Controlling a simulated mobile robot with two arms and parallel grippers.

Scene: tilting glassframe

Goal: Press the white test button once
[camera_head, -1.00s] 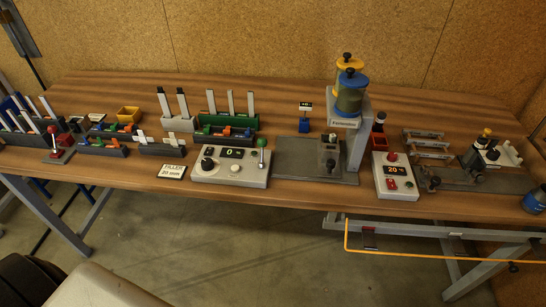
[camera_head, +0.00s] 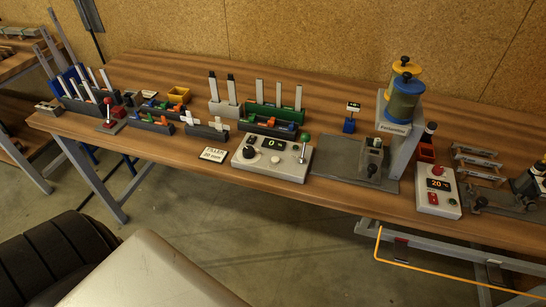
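The white test button appears to be the small pale round button (camera_head: 275,159) on the front of a light grey control box (camera_head: 290,172). The box stands near the front edge of the wooden bench, left of a dark plate. It has a black knob (camera_head: 249,152), a display (camera_head: 264,142) reading 0 and a lever with a green ball (camera_head: 305,138). Whether the button is pressed is too small to tell. Neither of my grippers is in view.
A filler sign (camera_head: 213,154) lies left of the box. A second box (camera_head: 437,196) with a red knob and a lit display stands to the right, beyond a press with yellow and blue tops (camera_head: 403,92). Racks crowd the left.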

